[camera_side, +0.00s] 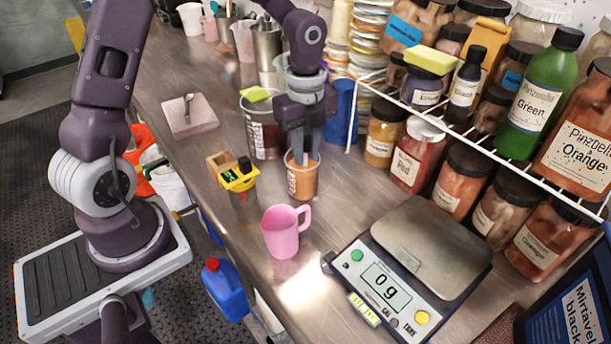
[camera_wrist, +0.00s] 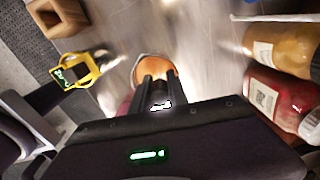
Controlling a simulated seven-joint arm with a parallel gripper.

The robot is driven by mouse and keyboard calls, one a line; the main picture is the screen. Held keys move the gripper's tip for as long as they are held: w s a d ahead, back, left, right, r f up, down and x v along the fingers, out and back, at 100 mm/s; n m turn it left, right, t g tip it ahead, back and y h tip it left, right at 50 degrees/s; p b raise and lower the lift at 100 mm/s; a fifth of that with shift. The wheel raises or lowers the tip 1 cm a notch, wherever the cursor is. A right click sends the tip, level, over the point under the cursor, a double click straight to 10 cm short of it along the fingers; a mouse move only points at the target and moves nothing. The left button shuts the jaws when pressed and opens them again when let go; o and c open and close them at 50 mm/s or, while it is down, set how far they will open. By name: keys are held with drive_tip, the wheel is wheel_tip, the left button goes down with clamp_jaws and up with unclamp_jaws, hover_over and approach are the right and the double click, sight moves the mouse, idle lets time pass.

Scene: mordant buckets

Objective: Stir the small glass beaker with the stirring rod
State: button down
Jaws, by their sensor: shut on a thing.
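A small glass beaker (camera_side: 302,184) with orange-brown contents stands upright on the steel bench, left of the jars. In the wrist view its rim and orange contents (camera_wrist: 153,62) show just beyond my fingertips. My gripper (camera_side: 302,152) points down with its fingertips at the mouth of the beaker. In the wrist view my gripper (camera_wrist: 157,88) has its fingers close together, shut on the stirring rod, which is largely hidden by the fingers. How deep the rod reaches cannot be told.
A pink mug (camera_side: 282,234) and scale (camera_side: 410,265) reading 0 g stand in front. A yellow device (camera_side: 239,178) is left of the beaker. A large dark-filled beaker (camera_side: 262,135) and blue cup (camera_side: 340,112) stand close behind. Jars and a wire shelf (camera_side: 480,140) crowd the right.

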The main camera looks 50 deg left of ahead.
drive_tip(key=shift+r, duration=4.85)
drive_tip(key=shift+r, duration=1.5)
